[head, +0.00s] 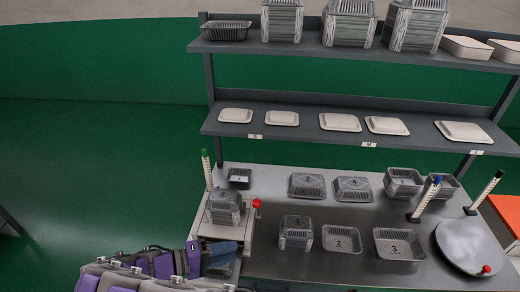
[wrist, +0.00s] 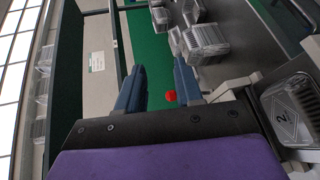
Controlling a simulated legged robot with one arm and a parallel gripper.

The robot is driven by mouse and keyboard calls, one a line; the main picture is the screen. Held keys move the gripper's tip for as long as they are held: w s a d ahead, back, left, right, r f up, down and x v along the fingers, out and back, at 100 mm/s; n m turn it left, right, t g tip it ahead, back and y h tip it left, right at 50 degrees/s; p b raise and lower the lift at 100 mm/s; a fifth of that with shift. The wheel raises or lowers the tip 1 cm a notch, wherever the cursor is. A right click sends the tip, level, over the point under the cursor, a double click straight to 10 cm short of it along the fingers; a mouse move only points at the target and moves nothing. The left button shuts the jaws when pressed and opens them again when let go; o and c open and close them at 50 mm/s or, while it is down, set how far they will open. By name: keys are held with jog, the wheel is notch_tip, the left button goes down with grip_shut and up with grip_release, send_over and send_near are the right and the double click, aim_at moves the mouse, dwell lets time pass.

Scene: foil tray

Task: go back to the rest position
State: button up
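My purple arm reaches in from the lower left in the head view. My gripper (head: 224,252), with blue fingers, is at the front left of the metal table, in front of a pale machine (head: 212,230). In the wrist view my gripper (wrist: 160,75) has its two fingers spread, with nothing held between them. A red knob (head: 257,203) stands at the machine's right side, up and right of my gripper. It also shows in the wrist view (wrist: 171,96), seen through the gap between the fingers and apart from them.
A stack of foil trays (head: 224,207) sits on the machine. Several foil trays stand on the table (head: 300,262), beside a round plate (head: 470,245) with a red knob. White lids line the middle shelf (head: 300,131); tray stacks fill the top shelf (head: 300,48). Green floor (head: 80,150) at left is clear.

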jog(key=s+d+r+m+g+y, duration=0.25)
jog(key=d+r+g, duration=0.3)
jog(key=d, duration=0.65)
jog(key=s+d+r+m+g+y, duration=0.2)
jog(key=d+r+m+g, duration=0.3)
jog(key=d, duration=0.6)
jog(key=s+d+n+t+y+b, duration=0.1)
jog(key=s+t+y, duration=0.1)
jog(key=s+y, duration=0.7)
jog(key=s, duration=0.8)
jog(key=shift+s+d+b, duration=0.35)
jog(key=shift+s+b, duration=0.05)
